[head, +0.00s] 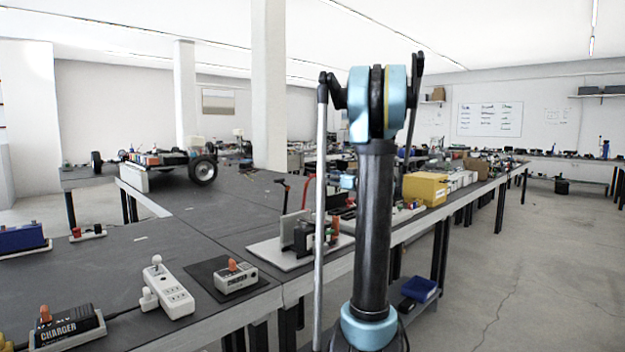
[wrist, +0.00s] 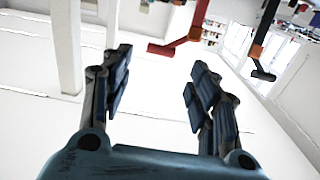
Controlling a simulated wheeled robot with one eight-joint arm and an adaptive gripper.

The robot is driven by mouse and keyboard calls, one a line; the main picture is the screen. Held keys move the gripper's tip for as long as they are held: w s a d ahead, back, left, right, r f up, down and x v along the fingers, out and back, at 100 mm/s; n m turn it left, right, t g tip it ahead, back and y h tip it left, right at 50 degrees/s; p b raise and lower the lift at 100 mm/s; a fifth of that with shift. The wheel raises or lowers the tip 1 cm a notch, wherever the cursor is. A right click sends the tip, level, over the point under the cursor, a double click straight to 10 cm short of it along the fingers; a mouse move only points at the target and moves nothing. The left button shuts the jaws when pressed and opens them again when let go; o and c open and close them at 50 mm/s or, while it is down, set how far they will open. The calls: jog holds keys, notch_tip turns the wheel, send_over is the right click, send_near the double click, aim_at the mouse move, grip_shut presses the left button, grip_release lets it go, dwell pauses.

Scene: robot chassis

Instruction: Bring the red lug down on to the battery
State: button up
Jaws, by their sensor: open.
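In the wrist view my gripper (wrist: 157,88) is open, with its two dark fingers wide apart and nothing between them. A red bent piece (wrist: 178,46), which looks like the red lug, shows just beyond the fingertips, above the gap in the picture and apart from the fingers. I cannot tell for sure which part is the lug.
An orange-and-black piece (wrist: 262,55) hangs at the wrist view's upper right. A yellow box (head: 425,189) is right of my arm. The floor at right is clear.

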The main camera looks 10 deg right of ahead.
aim_at(315, 175)
jog(key=x, duration=0.9)
jog(key=shift+w+a, duration=0.15)
jog(key=shift+w, duration=0.05)
jog(key=shift+c, duration=0.2)
grip_shut()
